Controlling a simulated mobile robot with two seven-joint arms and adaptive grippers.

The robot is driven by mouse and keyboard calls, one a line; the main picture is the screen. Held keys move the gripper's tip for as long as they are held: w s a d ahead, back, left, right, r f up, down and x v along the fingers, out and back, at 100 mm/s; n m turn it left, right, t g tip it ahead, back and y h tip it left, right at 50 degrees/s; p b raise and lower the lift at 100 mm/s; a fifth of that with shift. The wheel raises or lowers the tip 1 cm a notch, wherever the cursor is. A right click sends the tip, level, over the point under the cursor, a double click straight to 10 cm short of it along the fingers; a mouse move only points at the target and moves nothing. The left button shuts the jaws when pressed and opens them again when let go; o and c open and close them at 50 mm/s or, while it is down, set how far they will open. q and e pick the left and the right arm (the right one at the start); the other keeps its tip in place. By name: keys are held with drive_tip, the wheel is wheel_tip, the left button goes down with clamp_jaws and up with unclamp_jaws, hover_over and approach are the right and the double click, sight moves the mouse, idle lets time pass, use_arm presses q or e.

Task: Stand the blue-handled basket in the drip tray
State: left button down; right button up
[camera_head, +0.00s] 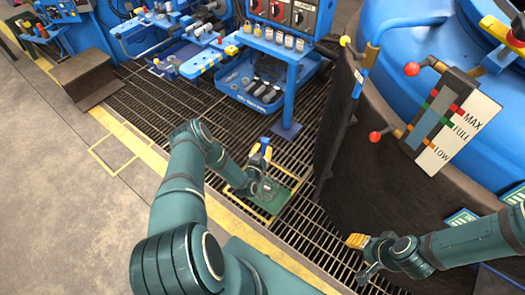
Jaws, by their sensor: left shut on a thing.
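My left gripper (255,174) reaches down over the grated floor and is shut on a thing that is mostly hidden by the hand. A small blue and yellow part (262,150) shows just beyond the fingers. I cannot tell clearly whether it is the basket's blue handle. A green tray (270,207), which looks like the drip tray, lies on the grating below and to the right of the hand. A small grey mesh-like shape shows over it, too small to make out. My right gripper (368,268) is low at the lower right; its finger opening is unclear.
A dark curved furnace wall (390,200) with a level gauge (450,120) stands on the right. A blue rack (270,75) with bins stands behind. Open grating (170,120) lies to the left.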

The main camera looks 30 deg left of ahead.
sight(264, 152)
use_arm(q)
drive_tip(key=shift+w+a+r, duration=0.1)
drive_tip(key=shift+w+r, duration=0.05)
drive_tip(key=shift+w, duration=0.2)
idle(0.3)
drive_tip(key=shift+f, duration=0.8)
drive_tip(key=shift+w+f, duration=0.15)
drive_tip(key=shift+f, duration=1.5)
drive_tip(key=shift+c, duration=0.7)
unclamp_jaws()
drive_tip(key=shift+f, duration=0.1)
drive_tip(key=shift+s, duration=0.2)
